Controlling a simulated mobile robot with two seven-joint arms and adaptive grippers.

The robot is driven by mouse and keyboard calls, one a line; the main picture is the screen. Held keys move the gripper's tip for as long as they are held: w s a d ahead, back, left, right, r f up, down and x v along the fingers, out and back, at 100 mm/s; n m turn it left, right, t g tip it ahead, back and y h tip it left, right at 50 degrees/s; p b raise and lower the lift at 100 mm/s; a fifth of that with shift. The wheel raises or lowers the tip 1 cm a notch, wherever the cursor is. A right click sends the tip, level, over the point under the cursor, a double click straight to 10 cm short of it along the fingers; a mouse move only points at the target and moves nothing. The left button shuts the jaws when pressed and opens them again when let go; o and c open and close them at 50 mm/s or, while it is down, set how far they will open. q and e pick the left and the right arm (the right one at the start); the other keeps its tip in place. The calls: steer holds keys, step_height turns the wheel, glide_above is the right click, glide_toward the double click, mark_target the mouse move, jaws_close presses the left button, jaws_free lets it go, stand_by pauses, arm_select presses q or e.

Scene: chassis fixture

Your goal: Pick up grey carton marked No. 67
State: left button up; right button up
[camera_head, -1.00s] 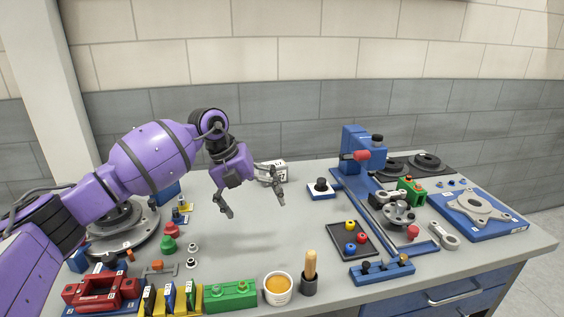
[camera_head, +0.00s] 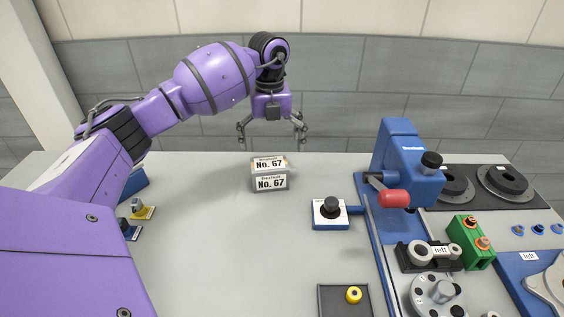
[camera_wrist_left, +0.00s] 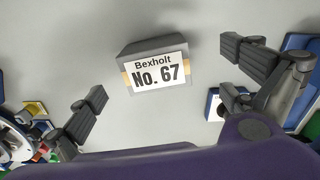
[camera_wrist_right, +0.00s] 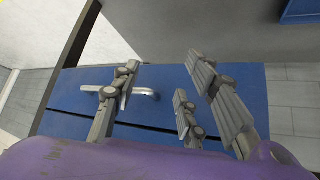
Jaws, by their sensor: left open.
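The grey carton marked No. 67 (camera_head: 270,176) stands on the back part of the table. It has white labels on its top and front. My left gripper (camera_head: 271,135) points down with its fingers spread, above the carton in the picture and apart from it. In the left wrist view the carton (camera_wrist_left: 156,70) lies between the two open fingers of the left gripper (camera_wrist_left: 166,72), with nothing held. My right gripper shows only in the right wrist view (camera_wrist_right: 162,82); its fingers are apart and empty, in front of a blue drawer front.
A blue press with a red handle (camera_head: 405,165) and a small blue-and-white base with a black knob (camera_head: 330,210) stand right of the carton. A dark tray (camera_head: 335,300) is at the front. The table (camera_head: 220,250) around the carton is clear. The drawer has a metal handle (camera_wrist_right: 148,93).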

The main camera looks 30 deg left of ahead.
mark_target(269, 163)
arm_select(q)
steer(key=f, duration=0.3)
steer(key=s+f+p, duration=0.1)
steer(key=f, duration=0.3)
steer(key=shift+s+f, duration=0.2)
steer(key=c, duration=1.5)
steer(key=shift+r, duration=0.15)
